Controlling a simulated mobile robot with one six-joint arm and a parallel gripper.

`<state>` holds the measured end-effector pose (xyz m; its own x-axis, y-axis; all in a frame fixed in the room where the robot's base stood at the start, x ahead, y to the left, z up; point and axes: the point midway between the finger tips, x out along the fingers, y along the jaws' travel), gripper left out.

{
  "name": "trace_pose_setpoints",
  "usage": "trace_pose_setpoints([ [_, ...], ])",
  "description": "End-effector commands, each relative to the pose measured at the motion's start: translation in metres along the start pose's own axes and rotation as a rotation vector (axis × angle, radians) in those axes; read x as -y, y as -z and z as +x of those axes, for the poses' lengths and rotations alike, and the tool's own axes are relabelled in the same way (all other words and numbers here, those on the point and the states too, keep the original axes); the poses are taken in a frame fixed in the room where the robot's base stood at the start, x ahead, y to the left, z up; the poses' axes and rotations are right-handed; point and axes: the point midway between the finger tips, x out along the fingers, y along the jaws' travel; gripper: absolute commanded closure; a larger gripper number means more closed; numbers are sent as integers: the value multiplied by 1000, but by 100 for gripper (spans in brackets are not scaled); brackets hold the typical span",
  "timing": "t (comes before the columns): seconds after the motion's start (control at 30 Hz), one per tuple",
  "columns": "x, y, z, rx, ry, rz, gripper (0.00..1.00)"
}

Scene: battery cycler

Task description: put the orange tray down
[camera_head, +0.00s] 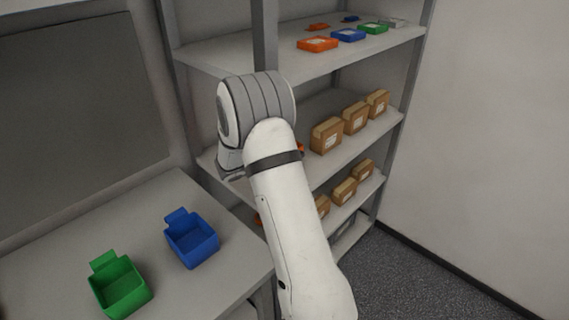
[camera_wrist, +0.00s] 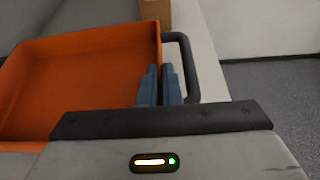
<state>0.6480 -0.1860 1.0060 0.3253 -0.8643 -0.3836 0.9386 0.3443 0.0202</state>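The orange tray (camera_wrist: 90,75) fills the left of the wrist view. It is open-topped and looks empty, with a dark handle (camera_wrist: 188,65) on its right side. The blue-grey fingers of my gripper (camera_wrist: 159,84) are close together at the tray's right wall, beside the handle, and appear shut on the tray; the exact contact is hidden. In the head view my arm hides the gripper and nearly all of the tray. Only a small orange patch (camera_head: 300,148) shows beside the wrist, near the middle shelf.
The shelf rack's middle shelf (camera_head: 375,134) holds cardboard boxes (camera_head: 326,135); one box (camera_wrist: 154,9) shows beyond the tray. The top shelf (camera_head: 235,50) holds small coloured cases (camera_head: 317,44). A blue bin (camera_head: 192,240) and green bin (camera_head: 121,288) stand on the bench (camera_head: 60,240).

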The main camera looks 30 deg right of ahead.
Motion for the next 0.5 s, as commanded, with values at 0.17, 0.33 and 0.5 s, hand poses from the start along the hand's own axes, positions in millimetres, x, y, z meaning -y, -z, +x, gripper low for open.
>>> trace_pose_setpoints([
  [0.17, 1, 8, 17, -1, 3, -3, 100],
  [0.33, 1, 24, 24, 1, 2, 1, 100],
  [0.5, 1, 26, 25, 2, 2, 3, 100],
])
